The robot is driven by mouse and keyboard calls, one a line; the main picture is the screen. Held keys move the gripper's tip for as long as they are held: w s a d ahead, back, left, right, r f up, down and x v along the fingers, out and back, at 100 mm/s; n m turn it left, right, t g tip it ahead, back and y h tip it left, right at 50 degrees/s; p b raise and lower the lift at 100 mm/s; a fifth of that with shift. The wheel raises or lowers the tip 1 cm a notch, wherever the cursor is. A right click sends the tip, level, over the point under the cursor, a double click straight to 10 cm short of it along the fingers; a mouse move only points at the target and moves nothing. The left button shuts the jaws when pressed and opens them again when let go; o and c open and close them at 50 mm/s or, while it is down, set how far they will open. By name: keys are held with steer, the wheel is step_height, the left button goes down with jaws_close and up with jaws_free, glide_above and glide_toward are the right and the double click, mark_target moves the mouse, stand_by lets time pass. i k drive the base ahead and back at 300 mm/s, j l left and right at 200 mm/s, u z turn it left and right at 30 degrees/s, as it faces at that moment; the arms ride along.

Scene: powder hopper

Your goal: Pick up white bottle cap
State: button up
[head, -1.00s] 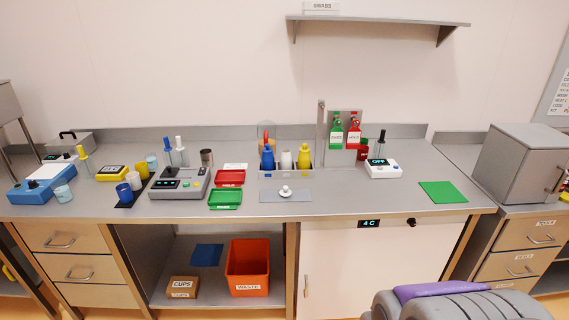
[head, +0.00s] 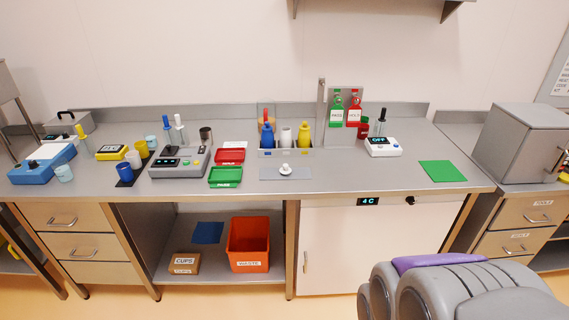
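A small white cap-like piece (head: 285,169) with a round base and a raised knob rests on a flat grey mat (head: 270,175) at the front middle of the workbench. It looks like the white bottle cap, but it is small in the head view. A white bottle (head: 286,138) stands behind it in a grey rack, between a blue bottle (head: 267,137) and a yellow bottle (head: 304,135). Grey rounded parts of mine with a purple strip fill the lower right corner, well apart from the cap. No gripper fingertips can be made out.
Left of the mat are a green tray (head: 225,177), a red tray (head: 231,157) and a grey scale (head: 180,163). A white device (head: 383,147) and a green mat (head: 442,171) lie to the right. The bench front between the grey and green mats is clear.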

mark_target(284, 170)
steer(key=i+l+u, duration=0.2)
steer(key=i+u, duration=0.2)
steer(key=i+l+u, duration=0.75)
steer(key=i+l, duration=0.05)
steer(key=l, duration=0.05)
